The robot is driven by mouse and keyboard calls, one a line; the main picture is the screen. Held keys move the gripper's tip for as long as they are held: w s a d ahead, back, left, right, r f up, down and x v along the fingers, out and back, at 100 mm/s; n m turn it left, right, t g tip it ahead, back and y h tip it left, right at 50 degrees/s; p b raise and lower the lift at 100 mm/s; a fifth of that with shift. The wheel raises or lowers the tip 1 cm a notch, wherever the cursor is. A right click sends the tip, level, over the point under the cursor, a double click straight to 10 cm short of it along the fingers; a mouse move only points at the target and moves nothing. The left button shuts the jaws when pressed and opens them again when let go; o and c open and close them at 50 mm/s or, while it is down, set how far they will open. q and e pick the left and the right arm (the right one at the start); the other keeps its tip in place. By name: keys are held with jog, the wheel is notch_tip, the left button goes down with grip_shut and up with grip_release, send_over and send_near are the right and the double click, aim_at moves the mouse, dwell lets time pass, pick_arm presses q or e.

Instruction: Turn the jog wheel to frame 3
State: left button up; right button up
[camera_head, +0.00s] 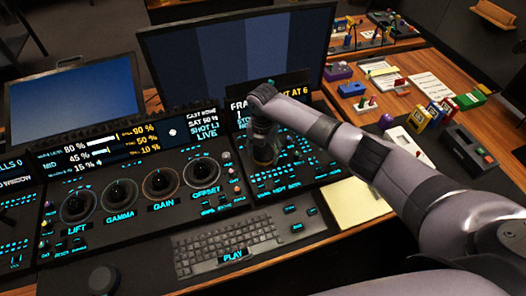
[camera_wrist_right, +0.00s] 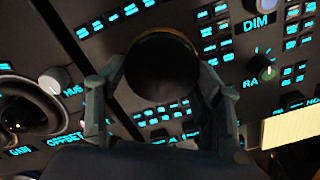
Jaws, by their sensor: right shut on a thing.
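The jog wheel (camera_wrist_right: 160,68) is a dark round knob in the middle of the right wrist view. My right gripper (camera_wrist_right: 162,82) has one finger on each side of it and is shut on it. In the head view my right gripper (camera_head: 265,143) points down at the panel right of the OFFSET ring, and it and my arm hide most of the wheel. The frame display (camera_head: 292,86) behind my wrist reads "FRA" and "AT 6"; my arm covers the middle, so the current frame number cannot be read. My left gripper is not in view.
The trackball rings (camera_head: 160,183) LIFT, GAMMA, GAIN and OFFSET lie left of my gripper. Lit buttons surround the wheel. A keyboard (camera_head: 225,246) is in front, a yellow notepad (camera_head: 352,202) to the right. A large monitor (camera_head: 230,55) stands behind.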

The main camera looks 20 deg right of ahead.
jog(key=m+p, duration=0.1)
jog(key=m, duration=0.1)
jog(key=m+p, duration=0.1)
jog(key=m, duration=0.1)
jog(key=shift+w+a+r+m, duration=0.15)
jog(key=shift+m, duration=0.25)
jog(key=m+p, duration=0.1)
jog(key=m, duration=0.2)
jog(key=shift+w+m+p, duration=0.2)
jog(key=shift+m+p, duration=0.55)
jog(key=shift+m, duration=1.05)
jog(key=o, duration=1.2)
jog(key=shift+c, duration=0.2)
